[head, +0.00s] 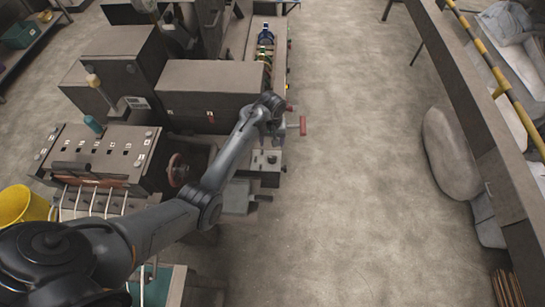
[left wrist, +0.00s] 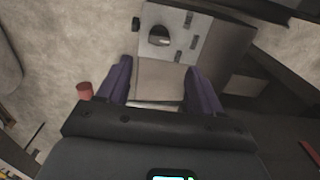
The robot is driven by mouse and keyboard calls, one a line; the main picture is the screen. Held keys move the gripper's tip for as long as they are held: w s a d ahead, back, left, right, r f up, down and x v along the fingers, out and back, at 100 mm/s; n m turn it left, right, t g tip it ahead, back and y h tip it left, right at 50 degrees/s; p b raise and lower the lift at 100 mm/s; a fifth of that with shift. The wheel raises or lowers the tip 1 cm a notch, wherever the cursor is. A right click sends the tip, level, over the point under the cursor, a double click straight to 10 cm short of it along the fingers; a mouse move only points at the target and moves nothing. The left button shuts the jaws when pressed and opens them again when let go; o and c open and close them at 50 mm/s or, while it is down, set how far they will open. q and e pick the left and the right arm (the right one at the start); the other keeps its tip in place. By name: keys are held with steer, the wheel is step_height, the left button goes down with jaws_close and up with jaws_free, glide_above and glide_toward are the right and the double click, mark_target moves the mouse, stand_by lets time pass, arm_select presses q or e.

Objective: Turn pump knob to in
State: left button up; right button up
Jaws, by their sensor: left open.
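The pump knob appears to be the dark rounded knob (left wrist: 160,36) on a light grey panel (left wrist: 150,52) in the left wrist view. It sits just beyond my left gripper (left wrist: 159,66), whose two purple fingers are apart with nothing between them. In the head view the left gripper (head: 272,140) hangs above and behind a small grey box (head: 266,172) with a light top panel. The knob is too small there to tell its setting. No "in" label is readable. My right gripper is not in view.
A red handle (head: 303,125) sticks out to the right of the gripper. A large dark machine block (head: 208,88) stands behind it. Open concrete floor (head: 350,180) lies to the right.

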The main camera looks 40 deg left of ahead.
mark_target(272, 156)
arm_select(q)
step_height(272, 156, down, 10)
steer(key=shift+w+f+b, duration=0.15)
steer(key=shift+f+b, duration=0.05)
steer(key=shift+b, duration=0.7)
steer(key=c, duration=1.1)
